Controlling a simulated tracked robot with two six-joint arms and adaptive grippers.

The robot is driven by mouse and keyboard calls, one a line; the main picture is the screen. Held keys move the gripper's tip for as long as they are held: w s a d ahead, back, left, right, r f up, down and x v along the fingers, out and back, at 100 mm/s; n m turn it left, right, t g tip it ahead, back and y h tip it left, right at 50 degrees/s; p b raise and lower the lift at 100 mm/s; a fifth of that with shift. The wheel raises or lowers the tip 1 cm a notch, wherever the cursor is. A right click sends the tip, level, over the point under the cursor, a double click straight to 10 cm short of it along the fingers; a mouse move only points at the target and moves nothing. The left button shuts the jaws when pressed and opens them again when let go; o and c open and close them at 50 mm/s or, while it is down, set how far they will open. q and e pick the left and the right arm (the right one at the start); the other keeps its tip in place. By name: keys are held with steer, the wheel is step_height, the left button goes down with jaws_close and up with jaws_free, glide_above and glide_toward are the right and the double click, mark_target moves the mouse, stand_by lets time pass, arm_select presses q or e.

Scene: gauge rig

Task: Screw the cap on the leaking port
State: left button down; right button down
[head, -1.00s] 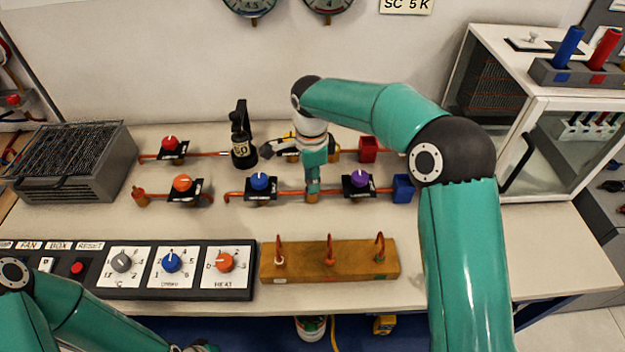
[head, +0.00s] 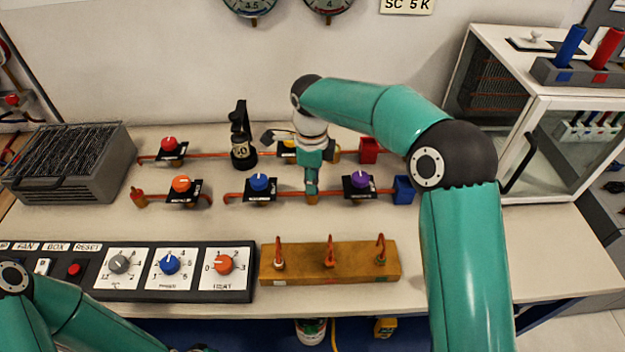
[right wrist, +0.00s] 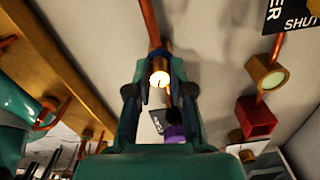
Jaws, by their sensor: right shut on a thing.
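My right gripper (head: 311,192) reaches down onto the lower pipe row, between the blue-knob valve (head: 260,183) and the purple-knob valve (head: 360,181). In the right wrist view its two dark fingers (right wrist: 159,88) are closed around a brass cap-like piece (right wrist: 158,72) with a bright end face. This piece sits in line with the end of a copper pipe (right wrist: 150,22). Whether it is fully seated cannot be told. A second brass pipe end (right wrist: 268,75) on the other row faces a red box (right wrist: 256,118). My left arm shows at the lower left; its gripper is out of view.
A wooden block (head: 365,270) with several copper hooks stands in front, right of the control panel (head: 136,290). A blue box (head: 403,188) and a glass-fronted cabinet (head: 575,140) stand to the right.

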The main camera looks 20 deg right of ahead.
steer(key=c, duration=1.2)
jaws_free()
steer(key=shift+w+a+r, duration=0.15)
steer(key=shift+a, duration=0.15)
steer(key=shift+d, duration=0.1)
steer(key=o, duration=0.6)
steer(key=shift+d, duration=0.1)
steer(key=shift+c, duration=0.2)
step_height(320, 180, up, 12)
steer(key=shift+f, duration=0.25)
